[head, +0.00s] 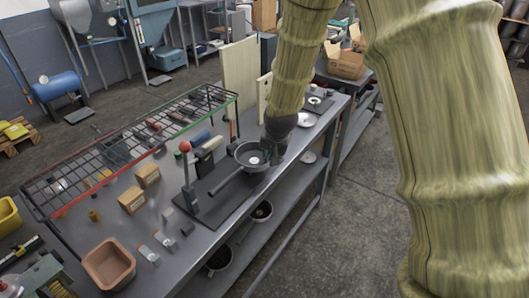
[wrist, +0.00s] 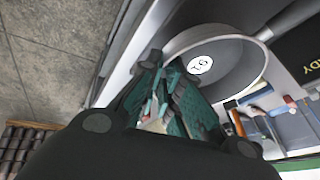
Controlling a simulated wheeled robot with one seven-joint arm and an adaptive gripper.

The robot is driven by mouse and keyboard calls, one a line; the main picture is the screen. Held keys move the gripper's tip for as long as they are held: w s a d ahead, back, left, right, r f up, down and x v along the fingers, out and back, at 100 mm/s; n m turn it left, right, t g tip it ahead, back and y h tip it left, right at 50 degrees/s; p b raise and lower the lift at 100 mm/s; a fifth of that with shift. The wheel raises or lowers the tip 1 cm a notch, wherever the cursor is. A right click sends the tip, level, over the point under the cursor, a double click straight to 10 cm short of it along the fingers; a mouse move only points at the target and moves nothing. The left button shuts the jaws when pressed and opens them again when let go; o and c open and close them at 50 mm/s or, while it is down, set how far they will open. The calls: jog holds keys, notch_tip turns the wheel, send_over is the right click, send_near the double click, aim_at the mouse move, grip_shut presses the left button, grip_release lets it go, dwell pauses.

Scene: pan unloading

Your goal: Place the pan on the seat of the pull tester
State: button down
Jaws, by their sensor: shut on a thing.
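The pan (head: 244,154) is a dark grey round dish with a white disc in it; its long handle points down-left in the head view. It also shows in the wrist view (wrist: 236,62). My gripper (head: 272,152) is shut on the pan's near-right rim; its fingers also show in the wrist view (wrist: 168,88). The pull tester (head: 188,172), an upright with a red ball on top, stands left of the pan on a dark base plate (head: 208,206). The pan is over the right end of this plate; I cannot tell whether it touches. The seat is not clearly visible.
A wire rack (head: 110,152) runs behind the tester. Cardboard boxes (head: 132,200), small metal blocks and a terracotta bin (head: 108,264) are left on the grey bench (head: 205,244). A plate (head: 306,119) lies at right.

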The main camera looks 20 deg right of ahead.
jog(key=w, duration=0.1)
jog(key=w+p, duration=0.1)
jog(key=w, duration=0.3)
jog(key=shift+w+a+f, duration=0.15)
jog(key=shift+a+f, duration=0.1)
jog(key=shift+f+p, duration=1.1)
jog(key=shift+f, duration=0.65)
jog(key=shift+f, duration=0.1)
jog(key=c, duration=1.7)
grip_release()
jog(key=shift+o, duration=0.4)
jog(key=b+v, duration=0.3)
jog(key=v, duration=0.9)
